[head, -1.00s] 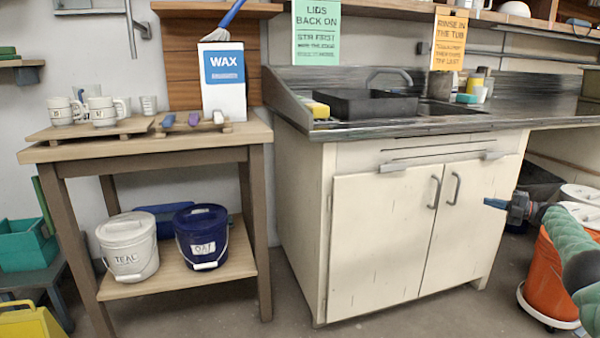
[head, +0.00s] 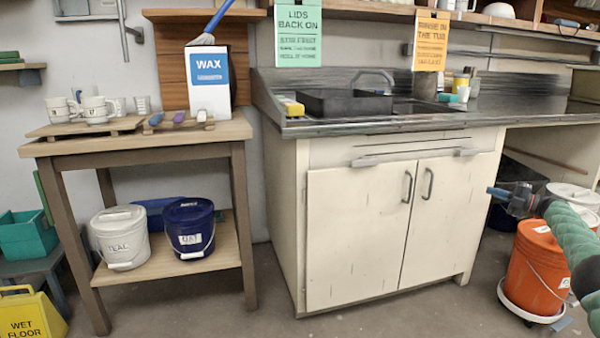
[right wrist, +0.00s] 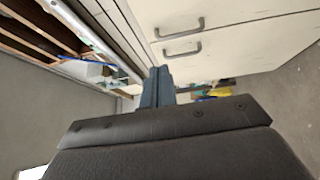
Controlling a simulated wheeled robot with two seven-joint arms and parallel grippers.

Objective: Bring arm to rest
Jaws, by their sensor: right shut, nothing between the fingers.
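My right gripper (head: 497,192) shows at the right side of the head view, in front of the counter's open space. It is shut and empty, with its blue fingers pointing left. Its fingers also show in the right wrist view (right wrist: 157,88), closed together, with cabinet doors beyond them. My right arm comes in from the right edge with a green ribbed sleeve. My left gripper is not in the head view.
A cream sink cabinet (head: 350,240) fills the middle. A wooden table (head: 150,143) at left has white and blue buckets on its lower shelf. An orange bucket (head: 535,268) stands on a dolly below my right arm. A yellow wet-floor sign (head: 28,315) is at lower left.

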